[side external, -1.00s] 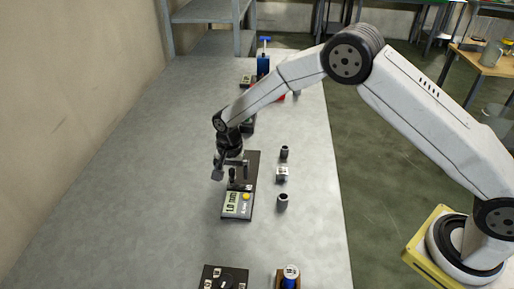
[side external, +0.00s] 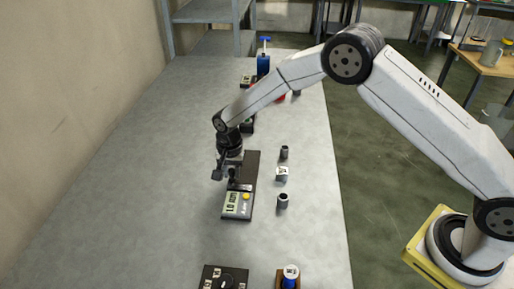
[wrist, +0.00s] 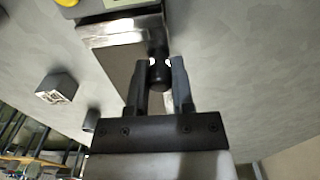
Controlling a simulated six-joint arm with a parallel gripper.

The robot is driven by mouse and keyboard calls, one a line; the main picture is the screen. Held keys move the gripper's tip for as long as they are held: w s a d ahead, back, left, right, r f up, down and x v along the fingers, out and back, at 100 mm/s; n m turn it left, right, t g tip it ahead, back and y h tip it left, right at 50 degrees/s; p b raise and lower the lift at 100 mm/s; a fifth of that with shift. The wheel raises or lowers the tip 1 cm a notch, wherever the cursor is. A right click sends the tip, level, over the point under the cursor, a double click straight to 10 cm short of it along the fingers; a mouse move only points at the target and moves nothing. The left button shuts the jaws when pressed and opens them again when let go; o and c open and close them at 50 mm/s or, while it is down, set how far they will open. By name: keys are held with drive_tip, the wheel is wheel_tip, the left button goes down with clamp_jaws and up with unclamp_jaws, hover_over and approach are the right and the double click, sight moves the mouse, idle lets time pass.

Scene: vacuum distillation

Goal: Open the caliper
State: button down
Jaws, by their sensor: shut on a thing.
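The caliper (side external: 237,204) lies on the grey table, a long dark body with a grey display and a yellow button at its near end. Its dark knob (wrist: 158,77) stands up near the middle of the body. My gripper (side external: 227,172) is over the caliper, pointing down. In the wrist view my gripper (wrist: 160,66) has a finger on each side of the knob and is shut on it. The metal body (wrist: 122,42) runs behind the fingers, which hide part of it. The display digits are too small to read surely.
Two small dark cylinders (side external: 283,201) (side external: 284,152) and a metal block (side external: 282,174) stand right of the caliper. A dark plate (side external: 225,278) and a blue item in a wooden holder (side external: 290,278) are at the front. The table left of the caliper is clear.

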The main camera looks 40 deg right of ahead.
drive_tip(key=shift+w+d, duration=2)
idle(0.9)
drive_tip(key=shift+c, duration=2.4)
unclamp_jaws()
drive_tip(key=shift+r, duration=0.1)
wheel_tip(320, 180, up, 7)
drive_tip(key=shift+s, duration=0.1)
